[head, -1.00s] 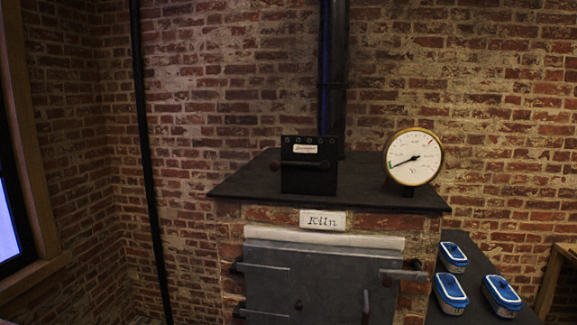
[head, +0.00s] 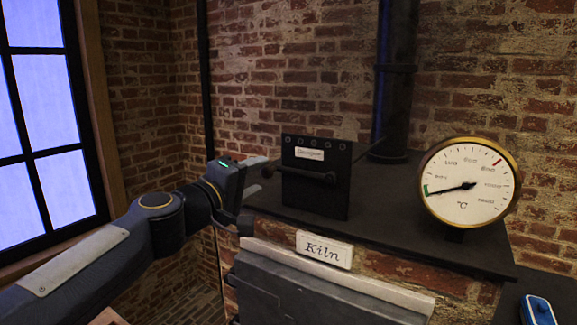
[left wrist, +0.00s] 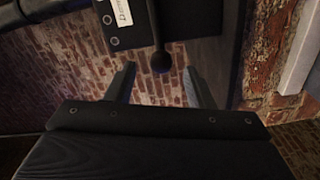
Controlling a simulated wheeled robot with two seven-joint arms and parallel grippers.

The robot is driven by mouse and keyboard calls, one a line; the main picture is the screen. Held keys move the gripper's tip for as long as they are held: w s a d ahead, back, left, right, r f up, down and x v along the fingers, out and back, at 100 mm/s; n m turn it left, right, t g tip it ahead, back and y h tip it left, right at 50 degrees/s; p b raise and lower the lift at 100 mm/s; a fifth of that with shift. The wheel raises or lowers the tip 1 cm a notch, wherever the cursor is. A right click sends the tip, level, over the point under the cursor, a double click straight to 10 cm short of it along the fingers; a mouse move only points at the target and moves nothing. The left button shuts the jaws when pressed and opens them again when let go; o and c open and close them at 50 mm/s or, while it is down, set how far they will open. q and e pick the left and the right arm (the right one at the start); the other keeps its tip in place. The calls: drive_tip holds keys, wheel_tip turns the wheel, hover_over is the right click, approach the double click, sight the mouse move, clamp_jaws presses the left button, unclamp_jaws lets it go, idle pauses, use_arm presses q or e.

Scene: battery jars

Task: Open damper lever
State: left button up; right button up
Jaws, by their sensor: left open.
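The damper box (head: 315,195) is a black upright plate with a white label on top of the kiln. Its dark lever (head: 305,173) lies about level across the front, with a round knob (head: 269,170) at its left end. My left gripper (head: 262,178) is open beside that knob, left of the box. In the left wrist view my left gripper (left wrist: 159,68) shows two spread fingers, with the knob (left wrist: 161,62) between their tips. I cannot tell whether a finger touches it. My right gripper is not in view.
The kiln top (head: 400,225) is a dark slab. A round temperature dial (head: 468,183) stands at its right, and a black flue pipe (head: 395,85) rises behind. A window (head: 45,115) is at left.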

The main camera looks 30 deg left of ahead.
sight(273, 169)
use_arm(q)
drive_tip(key=w, duration=0.6)
drive_tip(key=shift+w+d, duration=0.25)
drive_tip(key=shift+w, duration=0.1)
clamp_jaws()
